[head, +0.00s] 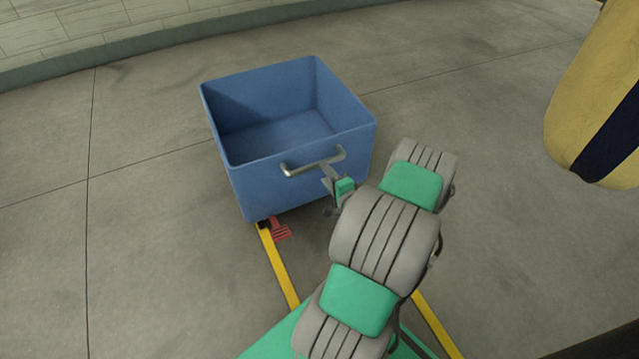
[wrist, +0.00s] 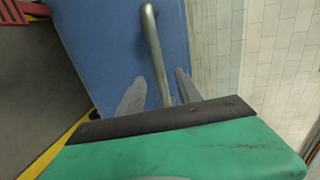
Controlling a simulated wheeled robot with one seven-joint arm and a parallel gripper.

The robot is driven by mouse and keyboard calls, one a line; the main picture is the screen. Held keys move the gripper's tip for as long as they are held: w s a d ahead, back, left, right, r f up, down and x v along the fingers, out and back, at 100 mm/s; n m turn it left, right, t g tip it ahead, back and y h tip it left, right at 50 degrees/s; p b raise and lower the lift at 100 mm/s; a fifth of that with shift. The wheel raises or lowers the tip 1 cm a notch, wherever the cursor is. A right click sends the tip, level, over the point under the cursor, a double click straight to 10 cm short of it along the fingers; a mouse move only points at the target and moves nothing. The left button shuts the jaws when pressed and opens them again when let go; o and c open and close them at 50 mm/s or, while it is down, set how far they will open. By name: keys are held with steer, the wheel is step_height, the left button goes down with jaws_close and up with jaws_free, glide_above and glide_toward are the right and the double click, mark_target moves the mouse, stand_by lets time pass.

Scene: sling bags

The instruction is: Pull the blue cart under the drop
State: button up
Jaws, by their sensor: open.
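The blue cart (head: 245,178) stands empty and upright on the floor in the head view, with a metal bar handle (head: 302,170) on its near side. My gripper (head: 328,170) is at the right part of that handle. In the wrist view, my gripper (wrist: 158,90) has its two fingers apart, with the handle (wrist: 152,45) running between them. I cannot tell whether either finger touches the handle. The cart's blue wall (wrist: 110,40) fills the space behind it. A red pedal-like piece (head: 278,230) shows at the cart's lower front edge.
Two yellow floor lines (head: 280,268) run from the cart toward my base. A yellow and dark blue hanging bag (head: 590,100) is at the upper right, above the floor. A pale block wall (head: 60,35) is at the back left. Floor left and right of the cart is clear.

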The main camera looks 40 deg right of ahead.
steer(key=shift+m, duration=0.3)
steer(key=x, duration=0.2)
steer(key=b+x, duration=0.1)
steer(key=x, duration=0.2)
steer(key=d+x, duration=0.1)
steer(key=x, duration=0.1)
steer(key=shift+f+b, duration=0.15)
steer(key=shift+b, duration=0.2)
steer(key=shift+c, duration=0.3)
jaws_close()
stand_by(0.4)
